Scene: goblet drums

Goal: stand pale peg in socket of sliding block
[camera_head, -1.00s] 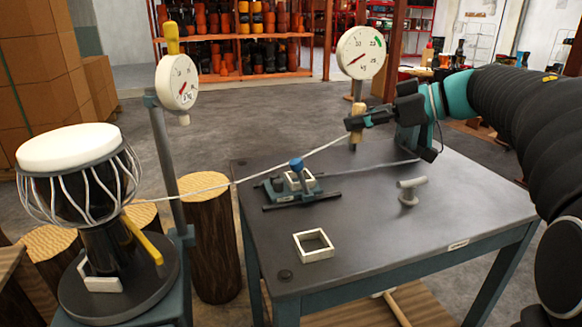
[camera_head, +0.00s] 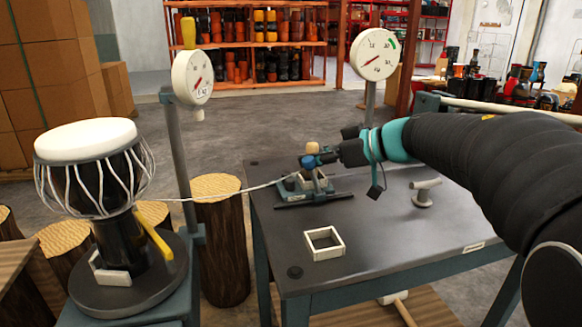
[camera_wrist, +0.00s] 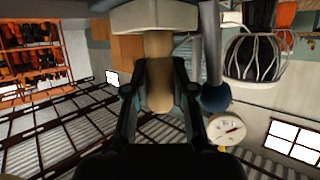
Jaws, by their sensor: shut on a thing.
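The pale tan peg (camera_head: 312,147) is upright in my gripper (camera_head: 317,160), over the sliding block (camera_head: 316,188) on the table. In the wrist view both fingers of my gripper (camera_wrist: 160,68) close on the sides of the peg (camera_wrist: 158,92). One peg end meets the pale square socket (camera_wrist: 155,17); the rim hides how deep it sits. The block's blue knob (camera_wrist: 215,97) is right beside the fingers. A pale cord (camera_head: 225,194) runs from the drum (camera_head: 88,165) to the block and peg area, where its end is hidden.
An empty pale square frame (camera_head: 324,243) lies near the table's front left. Dial gauges (camera_head: 192,77) and (camera_head: 378,53) stand on posts left and behind. The table's front right is clear.

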